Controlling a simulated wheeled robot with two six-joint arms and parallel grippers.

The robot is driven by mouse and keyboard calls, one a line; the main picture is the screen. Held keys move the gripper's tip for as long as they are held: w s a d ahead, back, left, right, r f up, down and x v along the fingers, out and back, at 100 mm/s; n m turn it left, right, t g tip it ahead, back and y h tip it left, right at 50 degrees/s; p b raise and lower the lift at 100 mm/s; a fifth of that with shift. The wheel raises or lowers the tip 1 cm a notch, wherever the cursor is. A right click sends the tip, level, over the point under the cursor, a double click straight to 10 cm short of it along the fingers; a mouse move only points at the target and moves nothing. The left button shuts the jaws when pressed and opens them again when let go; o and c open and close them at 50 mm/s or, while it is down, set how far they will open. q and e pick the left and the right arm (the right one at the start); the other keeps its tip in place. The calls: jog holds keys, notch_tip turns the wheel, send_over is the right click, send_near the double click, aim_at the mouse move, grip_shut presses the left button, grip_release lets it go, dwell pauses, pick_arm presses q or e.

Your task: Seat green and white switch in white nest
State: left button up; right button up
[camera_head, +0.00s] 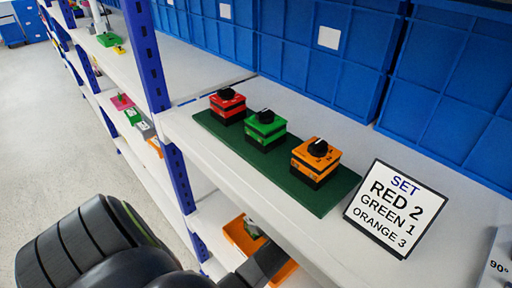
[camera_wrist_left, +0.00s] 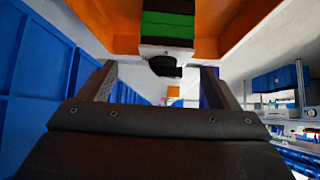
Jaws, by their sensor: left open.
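A switch with green and white bands and a black knob (camera_wrist_left: 167,28) sits in an orange tray (camera_wrist_left: 220,40) in the left wrist view. In the head view the tray (camera_head: 236,237) is on the lower shelf, and the switch is partly hidden there. My left gripper (camera_wrist_left: 158,75) is open, with its fingertips on either side of the switch's knob; I cannot tell whether they touch it. In the head view the left gripper (camera_head: 262,262) reaches over the tray. I cannot make out a white nest. My right gripper is not in view.
On the upper shelf a green board (camera_head: 325,198) holds a red switch (camera_head: 228,105), a green switch (camera_head: 266,130) and an orange switch (camera_head: 315,160). A sign (camera_head: 395,208) reads SET RED 2, GREEN 1, ORANGE 3. Blue bins (camera_head: 340,60) line the back. A blue post (camera_head: 147,60) stands left.

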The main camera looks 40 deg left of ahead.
pick_arm(q)
jog(key=shift+b+x, duration=0.3)
jog(key=shift+x, duration=0.55)
jog(key=shift+a+f+b, duration=0.4)
jog(key=shift+f, duration=0.05)
jog(key=b+x, duration=0.3)
jog(key=x, duration=0.1)
jog(key=shift+s+a+f+b, duration=0.1)
jog(key=shift+s+a+b, duration=0.05)
jog(key=shift+a+b, duration=0.2)
jog(key=shift+a+f, duration=0.15)
jog(key=shift+a, duration=0.05)
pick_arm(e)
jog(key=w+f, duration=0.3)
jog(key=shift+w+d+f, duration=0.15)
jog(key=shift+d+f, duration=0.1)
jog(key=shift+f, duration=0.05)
pick_arm(q)
jog(key=c, duration=1.2)
